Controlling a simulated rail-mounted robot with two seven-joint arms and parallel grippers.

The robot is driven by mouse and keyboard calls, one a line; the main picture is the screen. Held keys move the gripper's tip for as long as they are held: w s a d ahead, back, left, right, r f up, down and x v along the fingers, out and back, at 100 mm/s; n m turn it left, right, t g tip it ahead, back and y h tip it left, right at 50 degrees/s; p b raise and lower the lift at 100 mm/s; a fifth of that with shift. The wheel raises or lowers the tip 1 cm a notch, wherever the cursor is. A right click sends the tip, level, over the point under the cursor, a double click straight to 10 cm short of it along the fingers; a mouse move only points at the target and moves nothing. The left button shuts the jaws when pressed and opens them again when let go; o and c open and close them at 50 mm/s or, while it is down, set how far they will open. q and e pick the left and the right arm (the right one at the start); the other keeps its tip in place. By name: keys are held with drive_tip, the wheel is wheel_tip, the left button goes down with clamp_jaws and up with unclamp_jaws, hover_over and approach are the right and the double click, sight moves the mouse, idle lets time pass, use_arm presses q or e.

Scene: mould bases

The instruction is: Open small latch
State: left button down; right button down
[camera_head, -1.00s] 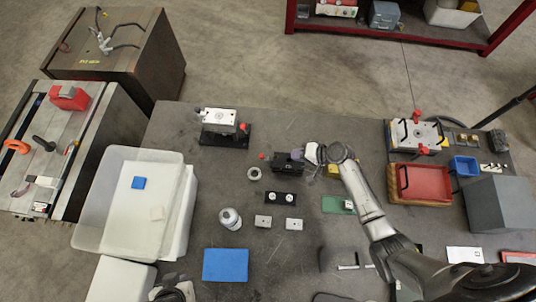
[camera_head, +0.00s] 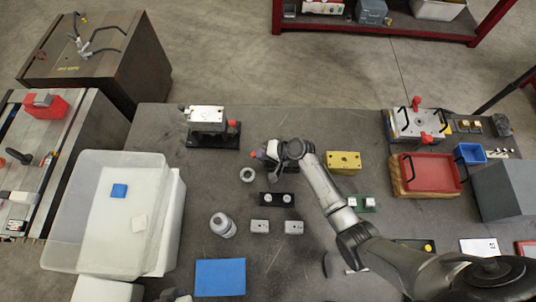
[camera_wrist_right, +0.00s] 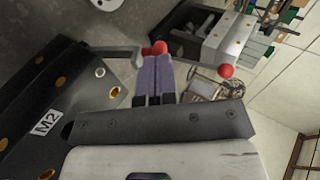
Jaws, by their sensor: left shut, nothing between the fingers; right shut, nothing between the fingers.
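The small dark mould block marked M2 (camera_wrist_right: 47,122), with gold bolts, fills the left of the right wrist view. A grey bar ends near a red knob (camera_wrist_right: 160,47), which shows just beyond my right gripper's fingertips; I cannot tell if they touch. A second red knob (camera_wrist_right: 226,71) stands to the right. In the head view a red knob (camera_head: 253,154) shows just left of my right gripper (camera_head: 266,152), whose arm hides most of the block. The right gripper, with purple-grey fingers (camera_wrist_right: 156,75), is shut and empty. My left gripper (camera_head: 178,296) is shut, barely visible at the bottom edge.
Near the arm are a metal ring (camera_head: 247,174), a black plate with two studs (camera_head: 277,199) and a yellow block (camera_head: 343,161). A larger mould (camera_head: 206,117) stands behind left, another (camera_head: 419,124) at back right. A clear bin (camera_head: 72,215) stands left.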

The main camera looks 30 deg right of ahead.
drive_tip(key=shift+w+a+f, duration=0.15)
idle(0.3)
drive_tip(key=shift+b+x, duration=0.5)
drive_tip(key=shift+x, duration=0.45)
drive_tip(key=shift+a, duration=0.1)
drive_tip(key=shift+r, duration=0.3)
drive_tip(key=shift+r+p, duration=0.2)
drive_tip(key=shift+p, duration=0.25)
drive_tip(key=p+v, duration=0.1)
drive_tip(key=v, duration=1.3)
drive_tip(key=shift+a+r+p, duration=0.2)
drive_tip(key=shift+p, duration=0.15)
